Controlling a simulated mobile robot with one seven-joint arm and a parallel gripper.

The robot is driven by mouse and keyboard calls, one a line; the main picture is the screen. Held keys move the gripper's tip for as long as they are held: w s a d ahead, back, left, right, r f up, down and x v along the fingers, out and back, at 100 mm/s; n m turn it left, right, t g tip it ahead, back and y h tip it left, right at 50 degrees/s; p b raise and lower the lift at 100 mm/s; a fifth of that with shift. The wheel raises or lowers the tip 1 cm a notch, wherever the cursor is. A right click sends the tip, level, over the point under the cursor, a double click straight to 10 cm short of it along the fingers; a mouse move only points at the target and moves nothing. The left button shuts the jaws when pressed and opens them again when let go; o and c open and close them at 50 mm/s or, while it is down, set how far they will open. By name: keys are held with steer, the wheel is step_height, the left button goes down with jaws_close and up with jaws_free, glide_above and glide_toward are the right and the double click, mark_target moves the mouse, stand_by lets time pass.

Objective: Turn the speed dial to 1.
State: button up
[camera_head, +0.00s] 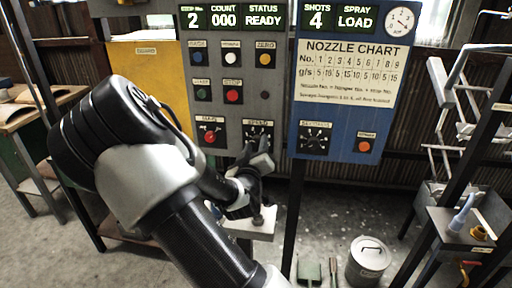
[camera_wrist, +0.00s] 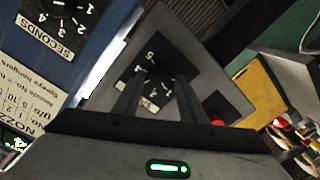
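The speed dial (camera_head: 258,133) is a black square plate with white marks under a SPEED label, low on the right of the grey panel. My gripper (camera_head: 260,154) is just in front of it, covering its lower part. In the wrist view the dial (camera_wrist: 150,72) is upside down, lying beyond and between my two fingertips (camera_wrist: 159,80). The fingers are apart, with a gap between them. I cannot tell whether they touch the knob, and its pointer setting is not readable. The panel's display (camera_head: 232,18) reads 2, 000 and READY.
Left of the dial is a red knob (camera_head: 209,138). Above are several push buttons, including a red one (camera_head: 232,96). The blue panel to the right carries a SECONDS dial (camera_head: 315,138) and an orange button (camera_head: 364,146). A lidded metal pot (camera_head: 368,262) stands on the floor.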

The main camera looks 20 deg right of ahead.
steer(key=shift+o, duration=0.5)
steer(key=shift+s+a+f, duration=0.1)
steer(key=shift+s+a, duration=0.05)
steer(key=shift+s, duration=0.1)
steer(key=p+v, duration=1.4)
steer(key=v, duration=0.2)
steer(key=shift+s+a, duration=0.15)
steer(key=shift+s, duration=0.2)
